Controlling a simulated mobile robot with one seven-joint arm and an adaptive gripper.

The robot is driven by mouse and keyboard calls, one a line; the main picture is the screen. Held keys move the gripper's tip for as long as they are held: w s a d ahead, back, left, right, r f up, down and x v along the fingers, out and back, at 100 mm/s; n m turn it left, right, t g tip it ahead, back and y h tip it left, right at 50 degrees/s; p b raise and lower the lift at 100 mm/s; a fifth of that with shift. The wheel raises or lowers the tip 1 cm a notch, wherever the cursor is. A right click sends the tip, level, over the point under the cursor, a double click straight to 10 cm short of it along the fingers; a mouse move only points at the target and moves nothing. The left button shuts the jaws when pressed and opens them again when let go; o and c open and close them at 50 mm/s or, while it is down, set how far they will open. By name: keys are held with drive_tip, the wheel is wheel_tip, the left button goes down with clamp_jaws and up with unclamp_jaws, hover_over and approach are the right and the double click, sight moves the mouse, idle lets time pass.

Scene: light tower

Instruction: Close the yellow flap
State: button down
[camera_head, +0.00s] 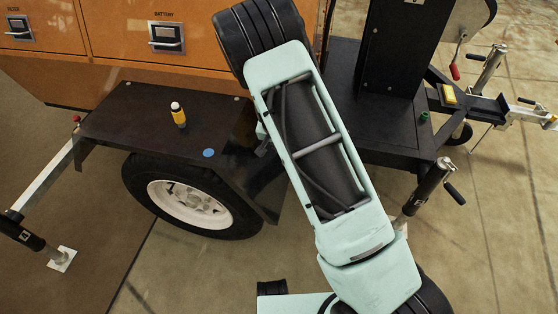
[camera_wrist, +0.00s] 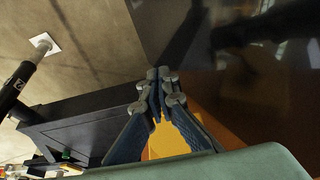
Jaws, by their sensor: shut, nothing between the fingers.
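My gripper (camera_wrist: 161,82) shows in the wrist view with its fingers together and nothing between the tips. In the head view it is hidden behind my arm. A bright yellow-orange surface (camera_wrist: 168,140) shows between and behind the finger links in the wrist view; I cannot tell whether this is the flap. The head view shows the orange body with a panel marked BATTERY (camera_head: 120,32) and a latch (camera_head: 166,38) on it. No open yellow flap can be made out there, and my arm covers the body's right end. Contact at the fingertips cannot be told.
A black fender (camera_head: 150,118) carries a yellow-and-black cylinder (camera_head: 179,118) above a wheel (camera_head: 190,203). A black platform (camera_head: 395,130) and a drawbar with a small yellow block (camera_head: 449,94) lie right of my arm. Jack legs (camera_head: 428,185) stand out; concrete floor is clear in front.

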drive_tip(key=shift+w+d+f+b, duration=0.2)
drive_tip(key=shift+w+f+b, duration=0.25)
drive_tip(key=shift+w, duration=0.35)
drive_tip(key=shift+r, duration=0.1)
idle(0.6)
drive_tip(key=shift+r+p, duration=0.3)
drive_tip(key=shift+r, duration=0.5)
drive_tip(key=shift+f, duration=0.1)
